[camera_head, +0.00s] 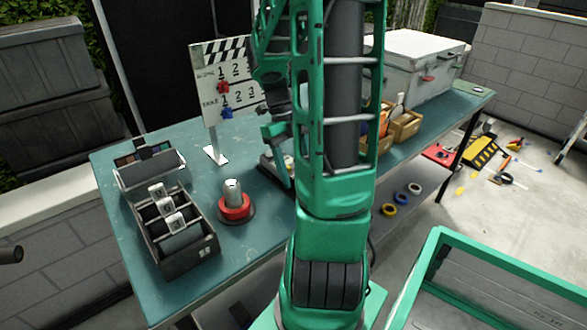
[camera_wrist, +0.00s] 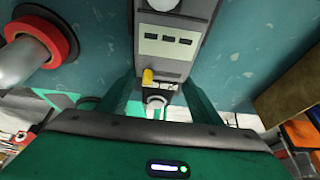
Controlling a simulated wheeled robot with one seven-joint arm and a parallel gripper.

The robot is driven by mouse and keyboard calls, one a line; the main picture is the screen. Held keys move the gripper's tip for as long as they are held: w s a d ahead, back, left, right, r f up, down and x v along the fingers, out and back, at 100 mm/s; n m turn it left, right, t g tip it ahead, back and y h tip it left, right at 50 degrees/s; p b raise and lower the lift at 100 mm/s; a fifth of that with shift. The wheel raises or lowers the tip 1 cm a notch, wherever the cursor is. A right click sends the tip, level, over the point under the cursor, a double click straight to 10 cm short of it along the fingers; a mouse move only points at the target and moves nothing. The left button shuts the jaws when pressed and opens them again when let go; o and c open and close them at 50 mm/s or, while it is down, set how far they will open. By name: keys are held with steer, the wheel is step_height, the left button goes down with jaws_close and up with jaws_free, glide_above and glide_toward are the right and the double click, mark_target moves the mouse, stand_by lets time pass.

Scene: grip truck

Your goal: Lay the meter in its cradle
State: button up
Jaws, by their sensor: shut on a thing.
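In the wrist view, the meter (camera_wrist: 178,45) is a grey handheld device with a white dome, a panel with small dark windows and a yellow button. It lies between the two green fingers of my gripper (camera_wrist: 158,92), which is shut on its near end. The meter's far end runs out of the top of the picture. In the head view, my arm stands in front of the table's middle and hides most of my gripper and the meter. I cannot pick out the cradle for sure.
A red-based stand with a silver cylinder (camera_head: 233,205) and a dark compartment box (camera_head: 190,257) are left of my arm on the teal table (camera_head: 118,220). A clapperboard (camera_head: 205,95) stands behind. Wooden boxes (camera_head: 406,128) and a white case (camera_head: 400,75) are to the right.

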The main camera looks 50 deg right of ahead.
steer(key=shift+f, duration=0.45)
steer(key=o, duration=1.4)
steer(key=v, duration=1.1)
steer(key=shift+w+f, duration=0.1)
steer(key=shift+w, duration=0.05)
